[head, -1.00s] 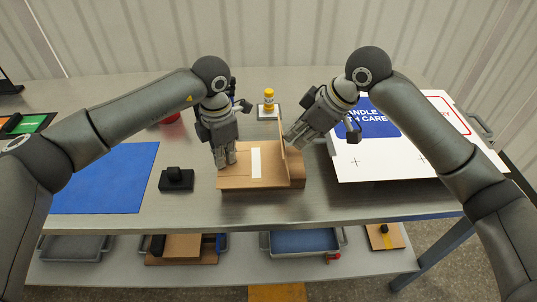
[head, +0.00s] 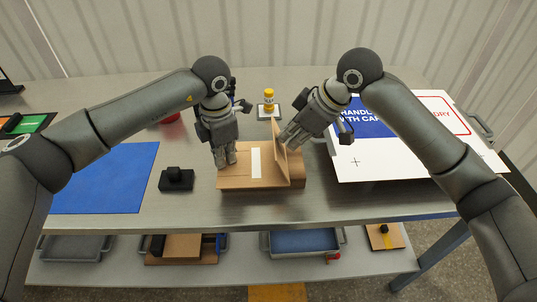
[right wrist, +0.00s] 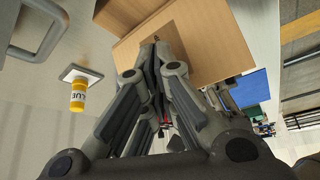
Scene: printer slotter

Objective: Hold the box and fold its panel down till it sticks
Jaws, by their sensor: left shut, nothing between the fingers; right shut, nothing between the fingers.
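The cardboard box (head: 236,182) lies on the table in front of me, with a white strip (head: 256,162) on its top. Its panel (head: 279,155) stands up from the right part of the box and leans a little to the left. My left gripper (head: 226,163) is shut, fingertips down on the box's left top. My right gripper (head: 287,143) is shut, its fingertips at the panel's right face. In the right wrist view the shut fingertips (right wrist: 156,42) are against the brown panel (right wrist: 200,40); exact contact is hard to tell.
A yellow glue bottle (head: 269,98) stands on a small pad behind the box. A black holder (head: 176,179) and a blue mat (head: 110,180) lie to the left. A white printed sheet (head: 390,165) lies to the right. Trays sit on the lower shelf.

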